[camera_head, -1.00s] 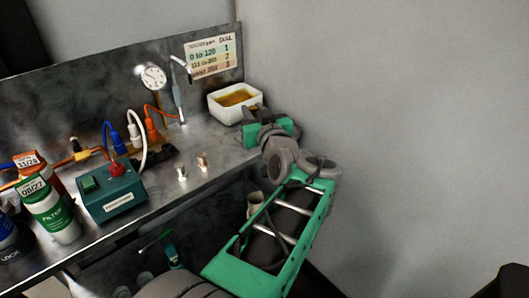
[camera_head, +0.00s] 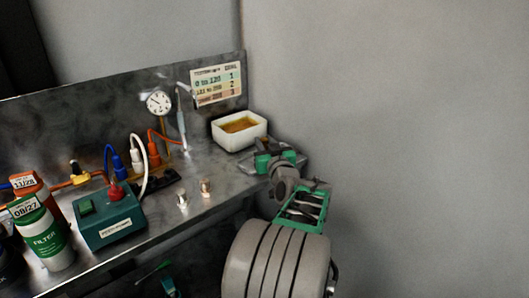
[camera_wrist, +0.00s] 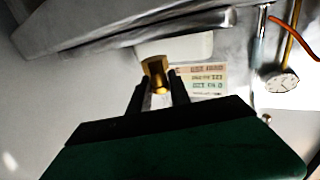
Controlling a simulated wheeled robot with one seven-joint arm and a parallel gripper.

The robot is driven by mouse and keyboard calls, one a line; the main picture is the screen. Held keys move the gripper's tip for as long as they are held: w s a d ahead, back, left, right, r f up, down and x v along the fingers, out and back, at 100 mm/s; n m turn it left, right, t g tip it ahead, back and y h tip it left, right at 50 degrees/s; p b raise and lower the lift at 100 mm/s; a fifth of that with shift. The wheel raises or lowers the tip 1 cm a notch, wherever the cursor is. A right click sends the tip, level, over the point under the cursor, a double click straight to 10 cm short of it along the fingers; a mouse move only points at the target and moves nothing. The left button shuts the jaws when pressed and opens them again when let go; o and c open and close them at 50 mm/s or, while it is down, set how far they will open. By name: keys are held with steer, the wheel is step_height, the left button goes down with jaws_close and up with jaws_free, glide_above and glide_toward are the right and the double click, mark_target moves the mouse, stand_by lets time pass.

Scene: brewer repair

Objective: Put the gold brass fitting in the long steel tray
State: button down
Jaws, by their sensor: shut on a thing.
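The gold brass fitting (camera_wrist: 156,72) is held between the two dark fingertips of my gripper (camera_wrist: 157,90) in the wrist view. In the head view my gripper (camera_head: 264,160) is over the right end of the bench, just in front of the white tub; the fitting cannot be made out there. A long grey metal shape (camera_wrist: 90,22) across the upper left of the wrist view may be the long steel tray, but I cannot tell for sure. In the head view, my gripper and wrist cover part of the bench's right end.
A white tub (camera_head: 240,132) of amber liquid stands at the back right. A silver fitting (camera_head: 182,200) and a copper one (camera_head: 206,187) stand near the front edge. A green box (camera_head: 110,218), filter canister (camera_head: 42,235), cables and gauge (camera_head: 158,103) occupy the left and back.

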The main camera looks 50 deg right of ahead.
steer(key=shift+f, duration=1.4)
steer(key=shift+f, duration=0.1)
steer(key=shift+f+b, duration=0.2)
steer(key=shift+b, duration=0.3)
steer(key=c, duration=1.2)
jaws_free()
steer(key=shift+r, duration=0.1)
steer(key=shift+r+p, duration=0.25)
steer(key=shift+p, duration=0.2)
steer(key=v, duration=1.2)
steer(key=shift+f, duration=0.1)
